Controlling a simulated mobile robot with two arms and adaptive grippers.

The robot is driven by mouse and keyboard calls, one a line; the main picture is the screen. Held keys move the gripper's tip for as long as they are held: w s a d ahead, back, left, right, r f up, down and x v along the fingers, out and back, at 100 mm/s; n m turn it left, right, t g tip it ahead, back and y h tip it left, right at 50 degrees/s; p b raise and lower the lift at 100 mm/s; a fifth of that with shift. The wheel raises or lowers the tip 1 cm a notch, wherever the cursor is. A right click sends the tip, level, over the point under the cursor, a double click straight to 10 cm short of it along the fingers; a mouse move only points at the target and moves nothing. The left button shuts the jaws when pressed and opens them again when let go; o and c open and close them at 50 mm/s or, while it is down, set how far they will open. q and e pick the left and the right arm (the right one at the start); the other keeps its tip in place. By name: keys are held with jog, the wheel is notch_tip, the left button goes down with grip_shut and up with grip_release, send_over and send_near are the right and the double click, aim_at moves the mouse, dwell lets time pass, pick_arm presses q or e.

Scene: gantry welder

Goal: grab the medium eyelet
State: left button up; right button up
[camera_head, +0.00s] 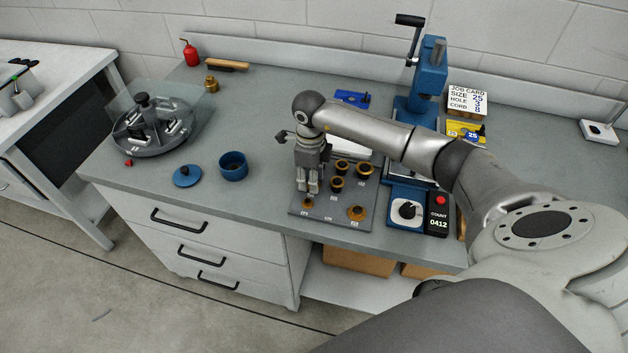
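A grey plate (328,218) on the bench holds several brass-coloured rings and eyelets of different sizes. Three larger dark-centred ones, at the back left (341,165), back right (363,168) and middle (337,184), stand right of my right gripper. Smaller pieces sit at the front right (356,212) and front left (307,203). The plate's labels are too small to read, so I cannot tell which is the medium eyelet. My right gripper (307,188) points down over the plate's left part, just behind the front-left piece; its finger gap is unclear. My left gripper is out of view.
A blue cup (233,166), a blue lid (187,176) and a round grey tray (160,140) are at left. A job card (467,100) is behind.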

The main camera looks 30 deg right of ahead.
jog(key=c, duration=0.5)
jog(key=shift+o, duration=0.2)
